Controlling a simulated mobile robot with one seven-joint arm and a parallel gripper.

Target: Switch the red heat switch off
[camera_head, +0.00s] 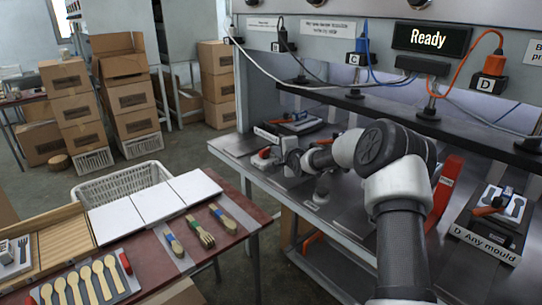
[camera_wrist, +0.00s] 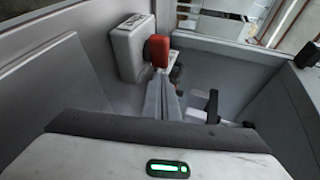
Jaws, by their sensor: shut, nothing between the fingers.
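The red heat switch (camera_wrist: 158,50) is a red block on the side of a pale grey box (camera_wrist: 126,48) in the wrist view. In the head view a small red part (camera_head: 264,153), which looks like the same switch, shows at the left end of the press bench. My gripper (camera_wrist: 172,84) is shut and empty, its fingers pointing at the switch. The fingertips are at or just below its lower edge; I cannot tell if they touch. My gripper (camera_head: 277,157) is also beside the red part in the head view. The switch's on or off position is not clear.
A metal bench (camera_head: 325,215) with press plates lies under my arm. A black bar (camera_head: 400,112) and hanging cables run above it. A "Ready" display (camera_head: 431,39) is on the panel. A red table (camera_head: 165,270) with wooden spoons and white boards stands at the front left.

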